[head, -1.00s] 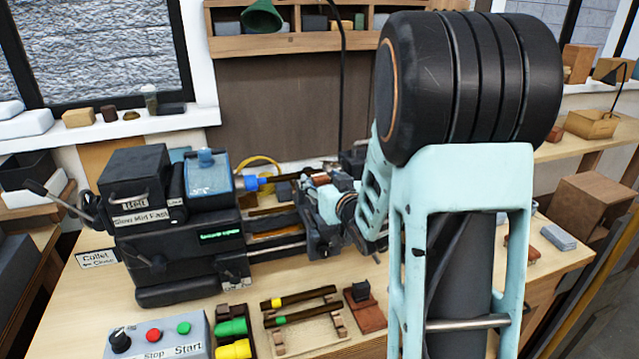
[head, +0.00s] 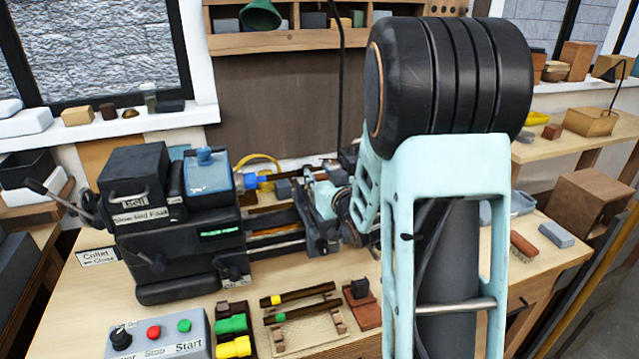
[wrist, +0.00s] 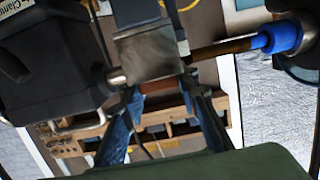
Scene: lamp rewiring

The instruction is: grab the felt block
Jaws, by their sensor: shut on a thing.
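A grey block with a brown part at its lower side, which I take to be the felt block (wrist: 148,58), sits at my fingertips in the wrist view. My gripper (wrist: 160,86) is shut on it, with a blue finger on each side of the brown part. In the head view, a small grey block (head: 283,188) shows beside the lathe's dark rod, and my gripper (head: 312,190) is just right of it, partly hidden by the arm. I cannot tell whether the block touches the rod.
The lathe (head: 185,240) fills the left of the bench. A dark rod with a blue collar (wrist: 275,40) runs close by. A control box (head: 158,338), a rack with two dark rods (head: 300,318) and a brown stand (head: 362,308) are in front. A brush (head: 523,245) lies right.

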